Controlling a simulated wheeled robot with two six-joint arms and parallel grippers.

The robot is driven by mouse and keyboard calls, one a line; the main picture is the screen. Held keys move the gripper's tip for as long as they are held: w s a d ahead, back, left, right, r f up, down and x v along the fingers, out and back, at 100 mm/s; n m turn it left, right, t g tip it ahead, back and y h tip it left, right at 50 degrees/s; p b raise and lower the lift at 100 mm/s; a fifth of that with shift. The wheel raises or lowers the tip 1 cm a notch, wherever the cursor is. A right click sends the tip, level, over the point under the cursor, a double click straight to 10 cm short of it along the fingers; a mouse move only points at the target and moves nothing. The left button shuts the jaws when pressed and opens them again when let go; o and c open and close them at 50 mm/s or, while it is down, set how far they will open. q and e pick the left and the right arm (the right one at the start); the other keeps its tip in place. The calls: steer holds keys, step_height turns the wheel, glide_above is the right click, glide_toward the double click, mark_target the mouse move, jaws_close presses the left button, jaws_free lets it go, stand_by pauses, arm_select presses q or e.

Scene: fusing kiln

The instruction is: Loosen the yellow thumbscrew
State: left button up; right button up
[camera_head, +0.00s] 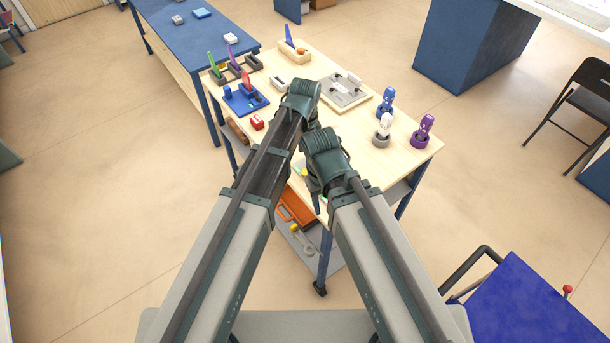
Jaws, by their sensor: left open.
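I cannot make out the yellow thumbscrew for certain. A small yellow patch (304,172) shows beside my right arm's wrist at the table's near edge, mostly covered by the arm; I cannot tell what it is. My left arm reaches over the wooden-topped table (350,172), and its open gripper (311,124) is largely hidden below the wrist. I see nothing held in it. My right arm ends close to the right of it, over the near edge of the table, and hides its own gripper.
On the table are a grey plate fixture (344,96), a blue block fixture (242,101), a red block (257,122), and blue (386,103), white (382,132) and purple (424,130) upright pieces in round bases. An orange tray (297,208) lies below. The right front tabletop is clear.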

mark_target(305, 172)
arm_select(q)
step_height(305, 172, down, 8)
steer(key=b, duration=0.7)
jaws_close()
